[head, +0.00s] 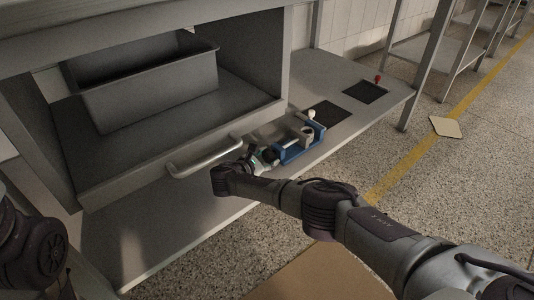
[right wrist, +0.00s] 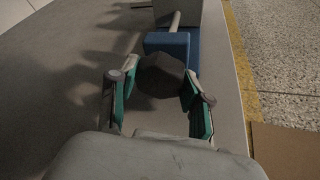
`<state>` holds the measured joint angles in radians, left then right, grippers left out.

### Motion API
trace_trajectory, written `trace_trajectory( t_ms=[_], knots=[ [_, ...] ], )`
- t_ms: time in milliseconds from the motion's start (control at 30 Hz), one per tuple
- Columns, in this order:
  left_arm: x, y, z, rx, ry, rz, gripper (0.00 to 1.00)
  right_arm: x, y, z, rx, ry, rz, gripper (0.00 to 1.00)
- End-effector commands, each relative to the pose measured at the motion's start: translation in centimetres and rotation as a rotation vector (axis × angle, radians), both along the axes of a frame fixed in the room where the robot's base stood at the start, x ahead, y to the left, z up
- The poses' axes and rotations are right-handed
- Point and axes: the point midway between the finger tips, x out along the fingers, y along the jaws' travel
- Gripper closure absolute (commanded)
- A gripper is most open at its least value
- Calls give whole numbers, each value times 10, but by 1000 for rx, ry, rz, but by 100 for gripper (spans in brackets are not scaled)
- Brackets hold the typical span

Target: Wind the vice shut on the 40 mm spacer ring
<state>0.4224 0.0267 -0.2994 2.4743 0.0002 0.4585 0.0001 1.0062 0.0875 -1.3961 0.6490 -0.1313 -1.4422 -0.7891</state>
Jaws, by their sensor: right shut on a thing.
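The blue vice (head: 290,154) stands on the lower shelf near its front edge, with grey metal parts on top. My right gripper (head: 262,157) is at the vice's near left end. In the right wrist view its two green-lined fingers (right wrist: 160,92) are closed around a dark faceted knob (right wrist: 162,72). The vice's blue end (right wrist: 168,42) is just beyond the knob, with a grey bar and block behind. I cannot make out the spacer ring for certain in either view. Only a dark part of my left arm shows at the left; its gripper is out of view.
A grey bin (head: 150,88) sits in the open cubby at the left. A grey bar handle (head: 205,158) is close to my right gripper. Dark square pads (head: 328,113) lie beyond the vice, one with a red-topped item (head: 377,80). The front shelf at left is clear.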

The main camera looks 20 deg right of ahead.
Motion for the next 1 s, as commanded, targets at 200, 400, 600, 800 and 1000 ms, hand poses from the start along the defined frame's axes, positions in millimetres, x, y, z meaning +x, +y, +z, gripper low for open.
trace_trajectory(
  t_ms=[200, 400, 600, 800, 1000],
  knots=[
    [4, 0, -2, -1, 15, -1, 26, 0, 1, -1, 22, -52, 0, 86],
    [4, 0, -2, 0, 14, -1, 26, 0, 1, -1, 21, -50, 0, 47],
    [4, 0, -2, 0, 15, -1, 26, 0, 1, -1, 21, -50, 0, 26],
    [3, 0, -1, 0, 13, -1, 26, 0, 1, -1, 20, -49, -1, 26],
    [3, 0, -1, -1, 12, -1, 26, -8, 12, 3, 21, -50, 3, 26]
  ],
)
